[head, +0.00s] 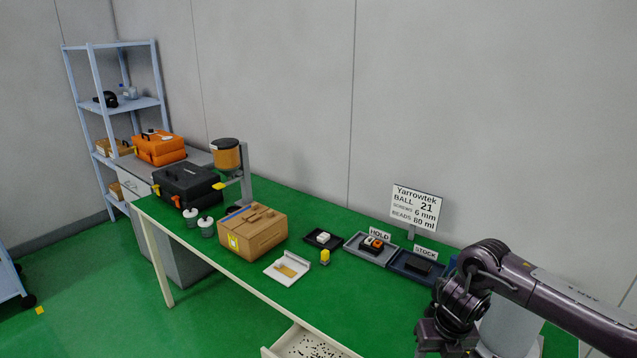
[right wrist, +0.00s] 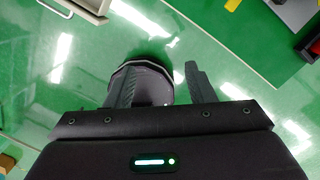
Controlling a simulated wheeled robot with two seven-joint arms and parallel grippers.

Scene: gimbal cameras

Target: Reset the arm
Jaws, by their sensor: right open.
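My right arm (head: 520,285) comes in from the right edge of the head view and bends down in front of the table's right end. Its dark wrist reaches the bottom edge there, and its fingers cannot be made out. In the right wrist view, my right gripper (right wrist: 160,75) is open, with its two fingers apart. No object is held between them. A dark rounded shape lies beyond the left finger, over the green floor. My left arm and gripper are not in view.
The green table (head: 335,290) holds a cardboard box (head: 252,232), a white tray (head: 287,268), a HOLD tray (head: 371,250), a STOCK tray (head: 418,267) and a sign (head: 414,207). An open drawer (head: 305,345) juts from the front. A shelf rack (head: 112,105) stands far left.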

